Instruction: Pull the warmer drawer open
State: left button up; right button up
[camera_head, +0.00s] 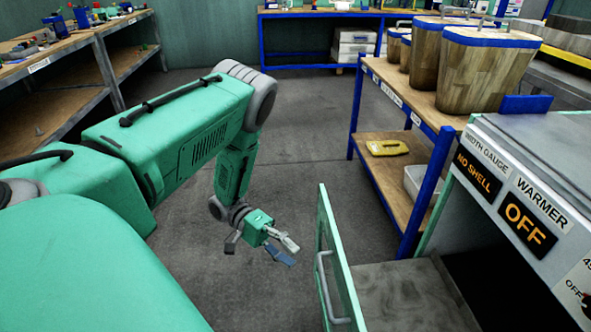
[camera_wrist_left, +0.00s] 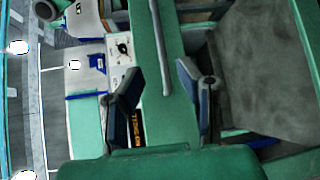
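The warmer drawer stands pulled out from beneath the warmer, with its green front panel (camera_head: 324,225) upright and clear of the cabinet. A grey bar handle (camera_head: 326,290) is on the panel's outer face. The drawer's grey floor (camera_head: 410,295) shows behind the panel. My left gripper (camera_head: 289,253) is to the left of the panel, apart from the handle, with nothing held. In the left wrist view its two fingers (camera_wrist_left: 165,105) are spread apart, with green surfaces beyond them. My right gripper is not in view.
The warmer cabinet at the right has a lit OFF display (camera_head: 526,222) and a NO SHELL display (camera_head: 477,176). A blue-legged shelf unit (camera_head: 422,165) holding wooden bins (camera_head: 485,70) stands behind the drawer. Open floor (camera_head: 300,125) lies beyond my left arm; wooden shelving (camera_head: 75,85) is at the left.

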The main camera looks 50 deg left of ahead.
pick_arm(q)
jog(key=a, duration=0.4)
jog(key=shift+s+r, duration=0.25)
jog(key=shift+r, duration=0.05)
dwell(0.5)
jog(key=s+a+r, duration=0.1)
jog(key=a, duration=1.1)
jog(key=shift+r, duration=0.25)
